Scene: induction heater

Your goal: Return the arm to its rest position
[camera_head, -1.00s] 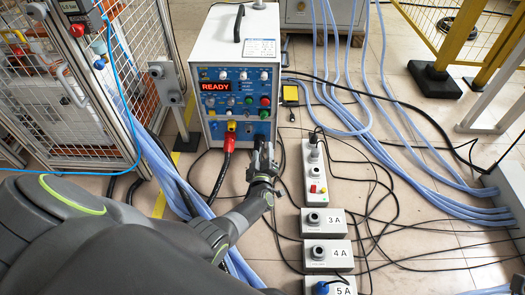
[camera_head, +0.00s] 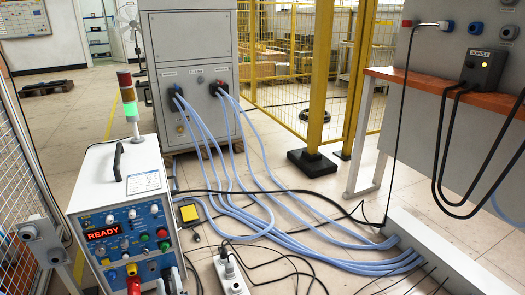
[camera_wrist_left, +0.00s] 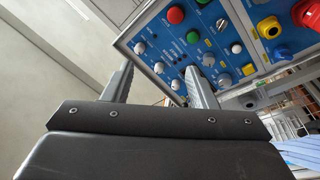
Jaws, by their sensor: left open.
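My left gripper (camera_head: 169,283) shows at the bottom edge of the head view, in front of the lower right of the heater unit's front panel. Its arm is cut off below the picture. In the left wrist view the two fingers of the left gripper (camera_wrist_left: 160,86) stand apart, with nothing between them. The blue control panel (camera_wrist_left: 215,50) with its knobs and buttons lies beyond the fingertips there. The white heater unit (camera_head: 118,173) shows a red READY display (camera_head: 103,232). My right gripper is in neither view.
A grey cabinet (camera_head: 190,75) feeds blue hoses (camera_head: 262,225) across the floor. A white power strip (camera_head: 230,275) lies to the right. A yellow post (camera_head: 319,85) and an orange-topped bench (camera_head: 400,78) stand farther right.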

